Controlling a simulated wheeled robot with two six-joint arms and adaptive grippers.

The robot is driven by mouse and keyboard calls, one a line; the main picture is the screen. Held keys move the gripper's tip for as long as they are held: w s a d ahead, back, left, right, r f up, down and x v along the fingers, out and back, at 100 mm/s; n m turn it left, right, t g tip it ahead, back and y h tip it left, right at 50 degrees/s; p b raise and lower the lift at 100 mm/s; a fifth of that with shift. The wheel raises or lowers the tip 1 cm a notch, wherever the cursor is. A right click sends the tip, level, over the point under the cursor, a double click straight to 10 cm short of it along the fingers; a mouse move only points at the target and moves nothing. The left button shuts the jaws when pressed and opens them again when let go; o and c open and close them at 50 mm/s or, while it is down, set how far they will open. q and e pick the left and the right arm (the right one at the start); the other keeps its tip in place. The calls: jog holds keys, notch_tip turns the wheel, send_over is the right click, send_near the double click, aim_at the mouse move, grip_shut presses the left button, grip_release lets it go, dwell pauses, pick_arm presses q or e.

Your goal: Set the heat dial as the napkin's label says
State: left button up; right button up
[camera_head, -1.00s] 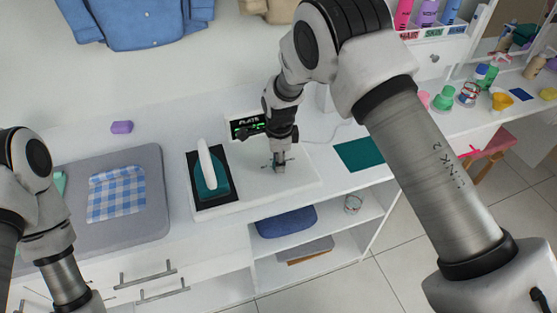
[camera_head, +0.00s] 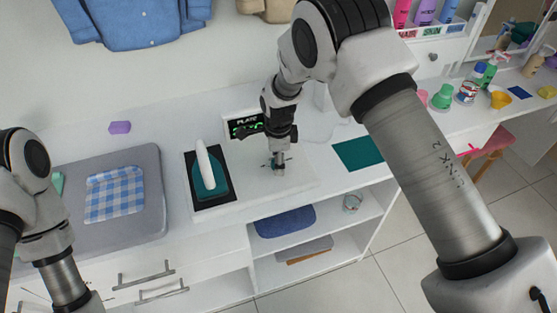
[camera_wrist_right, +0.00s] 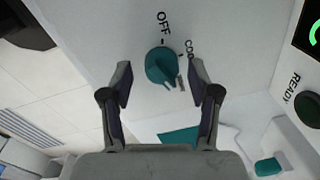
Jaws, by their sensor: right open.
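The teal heat dial (camera_wrist_right: 160,66) shows in the right wrist view on a white panel, with OFF printed above it and a partly hidden label starting "CO" to its right. My right gripper (camera_wrist_right: 161,80) is open, its fingers on either side of the dial with gaps; I cannot tell their depth relative to it. In the head view the right gripper (camera_head: 278,167) is over the white ironing station (camera_head: 300,180). The blue-checked napkin (camera_head: 115,195) lies on a grey mat at left; I cannot read a label on it. My left gripper is out of view.
An iron (camera_head: 207,170) with a teal base rests on a black pad (camera_head: 213,203) left of the gripper. A display (camera_head: 243,125) stands behind. A dark round READY light (camera_wrist_right: 308,107) is at the right in the wrist view. A teal sheet (camera_head: 358,153) lies to the right.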

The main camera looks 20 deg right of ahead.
notch_tip(320, 180, up, 12)
jog(key=shift+s+f, duration=0.25)
jog(key=shift+s, duration=0.05)
